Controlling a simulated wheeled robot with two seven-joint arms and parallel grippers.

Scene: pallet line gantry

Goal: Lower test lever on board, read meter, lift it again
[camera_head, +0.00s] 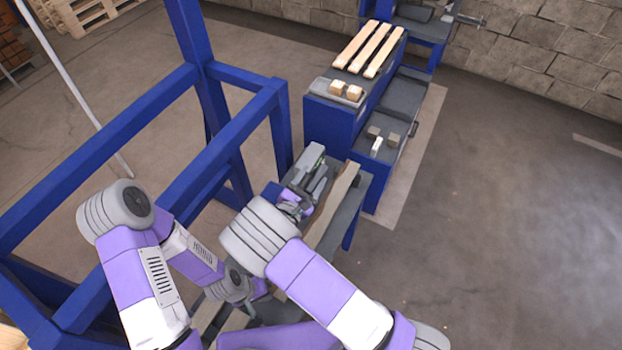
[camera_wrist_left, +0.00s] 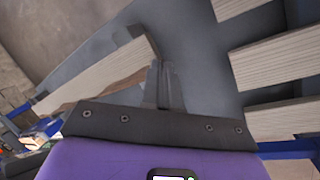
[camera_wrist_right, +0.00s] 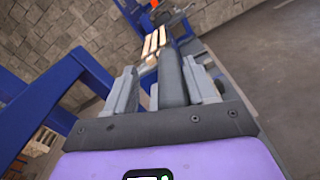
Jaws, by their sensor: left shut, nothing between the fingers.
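A long brown wooden board (camera_head: 330,205) lies on a grey bench beyond my arms. My right gripper (camera_head: 300,196) is over this bench, beside the board, among grey metal parts. In the right wrist view, my right gripper (camera_wrist_right: 163,80) has its fingers apart, with a dark grey bar (camera_wrist_right: 172,82) between them. Whether this bar is the test lever, or touches a finger, I cannot tell. My left gripper (camera_wrist_left: 160,75) is shut and empty; a wooden board (camera_wrist_left: 95,78) shows beside it in the left wrist view. I cannot make out a meter.
A blue frame (camera_head: 215,110) stands on the left, near my left arm. Behind the bench, a blue cabinet (camera_head: 330,125) carries pale slats (camera_head: 370,48) and small wooden blocks (camera_head: 345,90). Open floor (camera_head: 500,220) lies to the right. A block wall closes the back.

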